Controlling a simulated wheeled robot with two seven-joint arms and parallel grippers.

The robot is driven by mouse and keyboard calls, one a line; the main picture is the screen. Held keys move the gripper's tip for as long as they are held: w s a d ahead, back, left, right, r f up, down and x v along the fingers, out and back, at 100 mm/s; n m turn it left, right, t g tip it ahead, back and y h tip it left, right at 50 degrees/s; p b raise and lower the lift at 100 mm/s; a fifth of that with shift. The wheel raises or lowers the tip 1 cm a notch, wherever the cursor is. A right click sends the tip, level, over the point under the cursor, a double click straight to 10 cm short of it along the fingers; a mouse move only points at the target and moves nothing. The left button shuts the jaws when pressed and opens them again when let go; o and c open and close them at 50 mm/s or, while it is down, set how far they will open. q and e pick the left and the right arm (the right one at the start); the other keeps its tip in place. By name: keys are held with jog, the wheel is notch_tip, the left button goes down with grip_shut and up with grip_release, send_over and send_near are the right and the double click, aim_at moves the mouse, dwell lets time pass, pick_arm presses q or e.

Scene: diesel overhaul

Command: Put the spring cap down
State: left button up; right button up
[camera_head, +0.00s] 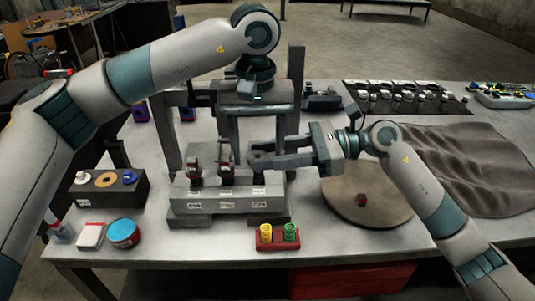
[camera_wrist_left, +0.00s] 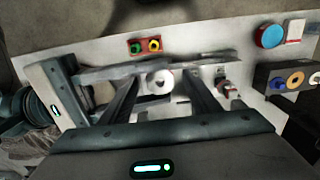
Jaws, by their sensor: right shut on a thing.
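My right gripper (camera_head: 256,156) reaches in from the right over the right-hand station of the grey labelled block (camera_head: 203,207). It is shut on a small round part, which I take to be the spring cap (camera_head: 262,147). In the left wrist view a pale ring with a dark hole, apparently this cap (camera_wrist_left: 158,82), shows near the right gripper's fingers. Whether it touches the station below is hard to tell. My left gripper (camera_head: 259,132) points down above the block, its fingers apart and nothing between them touching. The other stations carry assemblies with red parts (camera_head: 195,166).
A black holder (camera_head: 108,187) with round parts stands left, near a blue-topped tin (camera_head: 123,233). A red tray (camera_head: 264,244) with yellow and green pieces lies in front. A round brown mat (camera_head: 367,207) and grey cloth (camera_head: 465,170) lie right. Bare table shows at the front right.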

dwell(0.3)
pick_arm(q)
notch_tip(320, 180, up, 12)
dwell(0.6)
dwell(0.3)
